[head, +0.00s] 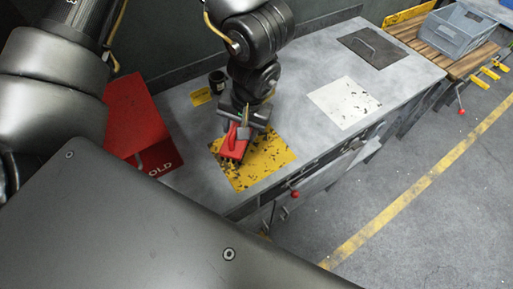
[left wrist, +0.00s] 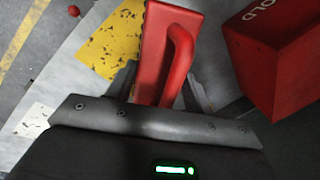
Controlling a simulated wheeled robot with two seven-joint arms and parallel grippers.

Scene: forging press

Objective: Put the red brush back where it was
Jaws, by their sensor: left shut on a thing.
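The red brush (head: 235,142) is a red block with a looped handle. My left gripper (head: 240,122) is shut on it, over the yellow worn mat (head: 268,160) on the grey bench. In the left wrist view the brush (left wrist: 155,50) stands between the two fingers of the gripper (left wrist: 158,92), its handle facing the camera. The yellow mat (left wrist: 112,45) shows behind it there. I cannot tell whether the brush touches the mat. My right gripper is not in view.
A red box (head: 132,105) marked "OLD" stands left of the mat; it also shows in the left wrist view (left wrist: 275,55). A black cup (head: 217,82) and a yellow label (head: 202,96) are behind. A white mat (head: 343,102), dark plate (head: 374,47) and grey crate (head: 458,30) lie right.

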